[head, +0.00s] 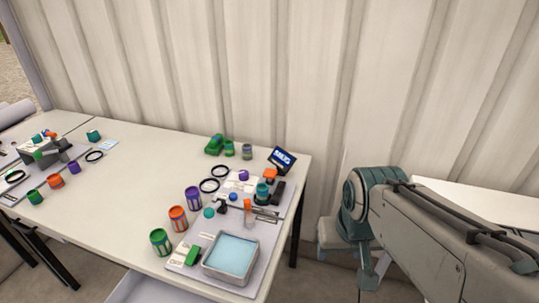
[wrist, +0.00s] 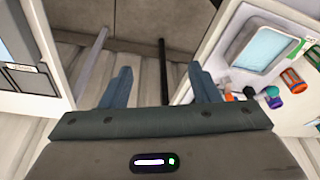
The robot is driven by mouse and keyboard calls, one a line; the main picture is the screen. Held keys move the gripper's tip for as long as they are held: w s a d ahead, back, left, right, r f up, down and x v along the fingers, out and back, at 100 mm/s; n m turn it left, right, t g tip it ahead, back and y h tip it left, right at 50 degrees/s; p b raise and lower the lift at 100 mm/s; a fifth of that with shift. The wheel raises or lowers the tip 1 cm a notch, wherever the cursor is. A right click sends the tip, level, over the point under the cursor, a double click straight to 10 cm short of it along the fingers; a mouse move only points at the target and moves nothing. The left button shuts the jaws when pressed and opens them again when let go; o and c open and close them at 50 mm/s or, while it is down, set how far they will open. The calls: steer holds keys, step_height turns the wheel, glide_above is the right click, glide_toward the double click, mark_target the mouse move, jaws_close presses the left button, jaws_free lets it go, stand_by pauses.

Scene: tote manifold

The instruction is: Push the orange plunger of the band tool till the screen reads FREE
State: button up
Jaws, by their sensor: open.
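In the head view a small dark screen (head: 282,159) at the table's back right corner appears to read SNUG. An orange block (head: 270,175) sits just below it, among the dark and teal parts of what looks like the band tool (head: 263,190). A second upright orange piece (head: 248,208) stands nearer; I cannot tell surely which is the plunger. My gripper (wrist: 160,72) shows in the wrist view, open and empty, fingers wide apart over the floor beside the table. It is apart from the tool and touches nothing.
A tray of pale blue liquid (head: 230,255) is at the table's front right. Purple (head: 194,198), orange (head: 178,219) and green (head: 160,241) jars stand left of it. Black rings (head: 209,185) lie behind. A corrugated wall (head: 200,70) backs the table. The table's left middle is clear.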

stand_by(0.6)
steer(key=shift+w, duration=0.1)
steer(key=c, duration=0.7)
steer(key=shift+w+r, duration=0.25)
steer(key=shift+w, duration=0.05)
steer(key=c, duration=0.5)
steer(key=shift+n, duration=0.3)
steer(key=w+r, duration=0.1)
steer(key=w, duration=0.2)
steer(key=w+a+r+p, duration=0.1)
steer(key=w, duration=0.3)
steer(key=w+r+p, duration=0.1)
steer(key=w, duration=0.2)
steer(key=shift+w+a+r, duration=0.1)
steer(key=shift+w+a, duration=0.05)
jaws_close()
steer(key=n+t+p, duration=0.2)
steer(key=p, duration=0.3)
glide_above(269, 169)
steer(key=s, duration=0.2)
step_height(269, 169, down, 9)
steer(key=shift+y, duration=0.4)
steer(key=shift+d+f+b, duration=0.2)
steer(key=shift+f+b, duration=1.55)
steer(key=shift+f, duration=1.25)
